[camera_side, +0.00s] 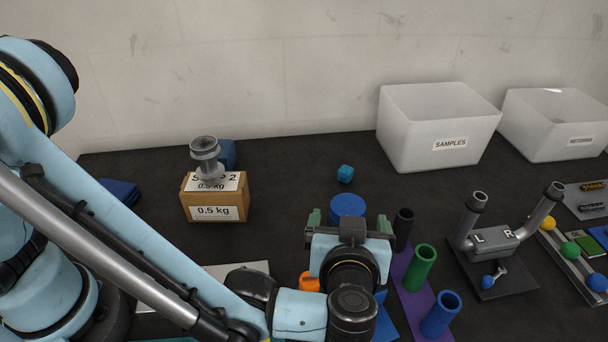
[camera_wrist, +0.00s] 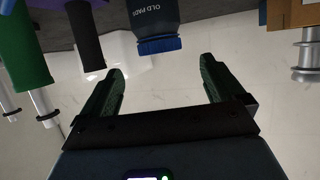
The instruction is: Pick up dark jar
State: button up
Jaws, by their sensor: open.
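The dark jar (camera_wrist: 153,16) shows in the wrist view, navy with a blue lid and the lettering "OLD PADS". The picture is upside down there, so the jar hangs from the top edge with its lid toward my gripper. In the side view mainly its blue lid (camera_side: 348,205) shows, just beyond my gripper; the body is mostly hidden. My gripper (camera_side: 348,224) is open and empty. In the wrist view its two green fingers (camera_wrist: 160,78) stand apart, with the lid beyond the gap between their tips. I see no contact.
A purple mat (camera_side: 408,288) with black (camera_side: 403,228), green (camera_side: 420,266) and blue (camera_side: 441,314) tubes lies close on the right. A cardboard box (camera_side: 214,203) bearing a grey spool (camera_side: 206,160) stands left.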

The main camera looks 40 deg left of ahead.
aim_at(348, 211)
jog(key=shift+w+a+f, duration=0.1)
jog(key=shift+w+f, duration=0.05)
jog(key=shift+f, duration=0.65)
jog(key=shift+x, duration=3.6)
jog(key=shift+c, duration=0.4)
jog(key=c, duration=1.1)
jog(key=shift+r, duration=0.1)
